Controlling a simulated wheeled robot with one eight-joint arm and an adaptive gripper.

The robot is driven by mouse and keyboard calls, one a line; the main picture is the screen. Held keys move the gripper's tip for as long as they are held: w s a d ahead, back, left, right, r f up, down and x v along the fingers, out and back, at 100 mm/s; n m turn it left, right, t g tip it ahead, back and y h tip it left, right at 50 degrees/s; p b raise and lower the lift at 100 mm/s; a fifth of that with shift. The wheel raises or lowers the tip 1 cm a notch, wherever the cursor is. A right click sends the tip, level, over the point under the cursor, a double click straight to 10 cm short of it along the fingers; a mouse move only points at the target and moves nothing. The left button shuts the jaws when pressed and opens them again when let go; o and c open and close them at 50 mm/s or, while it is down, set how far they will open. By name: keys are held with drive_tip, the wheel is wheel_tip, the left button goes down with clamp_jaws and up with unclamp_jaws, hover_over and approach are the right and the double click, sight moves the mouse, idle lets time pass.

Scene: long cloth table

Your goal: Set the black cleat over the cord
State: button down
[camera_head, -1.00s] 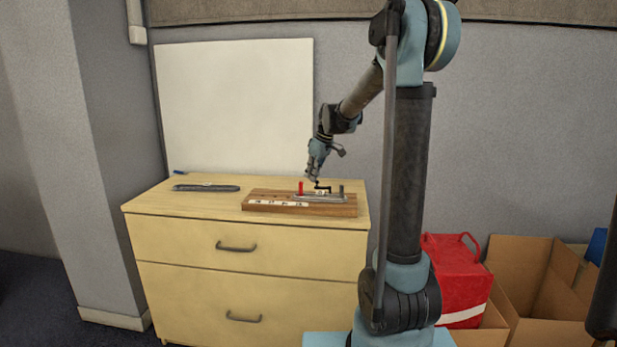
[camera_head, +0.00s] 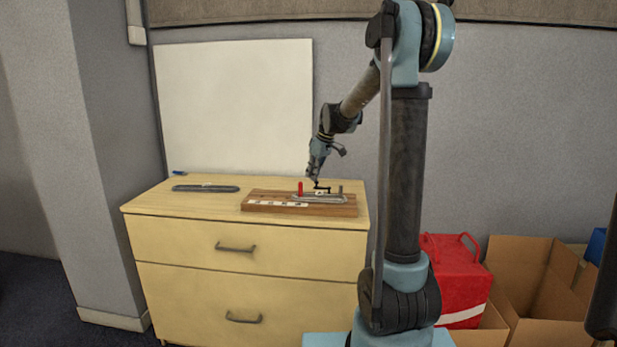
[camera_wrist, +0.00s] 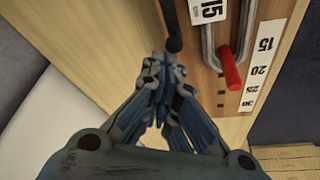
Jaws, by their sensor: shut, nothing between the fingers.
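My gripper (camera_head: 314,181) is shut and empty, pointing down over the back right of a wooden board (camera_head: 268,194). A small black piece, which looks like the black cleat (camera_head: 322,187), is by the fingertips. In the wrist view, a dark bar with a rounded end (camera_wrist: 173,25), likely the same piece, lies just beyond the closed fingertips (camera_wrist: 163,62). I cannot tell whether they touch. A grey loop (camera_head: 322,198) runs along the board beside a red upright peg (camera_head: 300,188). I cannot make out clearly which part is the cord.
The board lies on a light wooden drawer cabinet (camera_head: 160,202) and carries white number labels (camera_wrist: 262,55). A dark flat object (camera_head: 205,188) lies left of the board. A white panel (camera_head: 235,105) stands behind. The cabinet top's left front is clear.

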idle(0.3)
drive_tip(key=shift+w, duration=0.1)
wheel_tip(320, 180, up, 10)
drive_tip(key=shift+w, duration=0.15)
idle(0.7)
drive_tip(key=shift+a+r, duration=0.1)
drive_tip(key=shift+a, duration=0.05)
drive_tip(key=shift+m+t+h, duration=0.4)
drive_tip(key=shift+m, duration=1.2)
drive_tip(key=shift+w, duration=0.1)
